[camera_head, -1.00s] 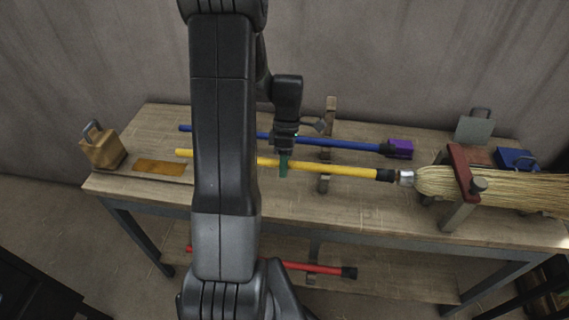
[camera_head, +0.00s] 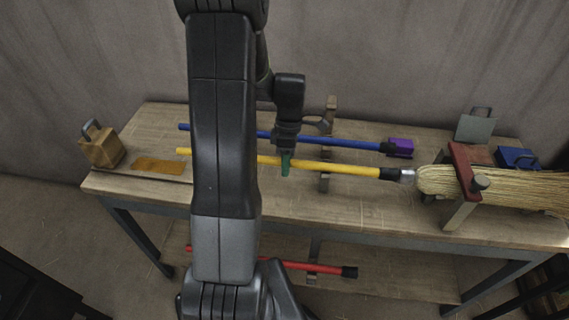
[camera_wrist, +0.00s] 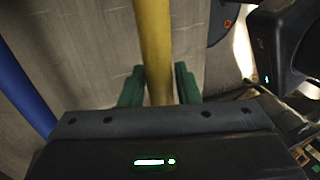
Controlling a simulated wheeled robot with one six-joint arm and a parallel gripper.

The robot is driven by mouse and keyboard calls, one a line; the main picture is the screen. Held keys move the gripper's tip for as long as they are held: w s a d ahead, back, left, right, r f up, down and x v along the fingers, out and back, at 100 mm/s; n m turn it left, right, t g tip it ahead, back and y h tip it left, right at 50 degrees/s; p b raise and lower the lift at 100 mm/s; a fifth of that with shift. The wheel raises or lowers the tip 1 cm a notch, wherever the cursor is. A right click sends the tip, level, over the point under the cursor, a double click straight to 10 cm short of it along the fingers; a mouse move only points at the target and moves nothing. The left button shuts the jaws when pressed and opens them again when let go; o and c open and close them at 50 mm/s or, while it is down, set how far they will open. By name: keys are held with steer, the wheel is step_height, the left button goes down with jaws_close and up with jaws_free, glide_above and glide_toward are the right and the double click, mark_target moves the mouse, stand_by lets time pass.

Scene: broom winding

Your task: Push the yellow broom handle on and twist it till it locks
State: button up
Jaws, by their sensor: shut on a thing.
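The yellow broom handle (camera_head: 345,169) lies level above the bench, pointing right. Its black end (camera_head: 391,174) meets the silver socket (camera_head: 407,176) of the straw broom head (camera_head: 437,180); no gap shows between them. How deep it sits inside is hidden. My gripper (camera_head: 285,165) has green fingers shut on the handle around its middle. In the wrist view the handle (camera_wrist: 154,45) runs between the two green fingers (camera_wrist: 158,88). My arm hides part of the handle's left half.
A red clamp (camera_head: 460,170) holds the broom head. A blue handle (camera_head: 345,142) with a purple end (camera_head: 400,148) lies behind. A wooden support (camera_head: 331,105) stands near the middle. A wooden block (camera_head: 102,148) is at left. A red handle (camera_head: 310,267) lies on the lower shelf.

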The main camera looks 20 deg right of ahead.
steer(key=shift+s+t+h+b, duration=0.1)
steer(key=shift+t+h+b, duration=0.85)
steer(key=shift+b, duration=1.15)
steer(key=shift+t+h+b, duration=0.45)
steer(key=shift+t+b, duration=0.9)
steer(key=shift+b, duration=0.7)
steer(key=shift+d+f+t+h+b, duration=0.1)
steer(key=shift+t+h+b, duration=0.9)
steer(key=shift+b, duration=2)
steer(key=shift+f+t+h+b, duration=0.1)
steer(key=shift+t+h+b, duration=0.4)
steer(key=shift+t+b, duration=1.7)
jaws_close()
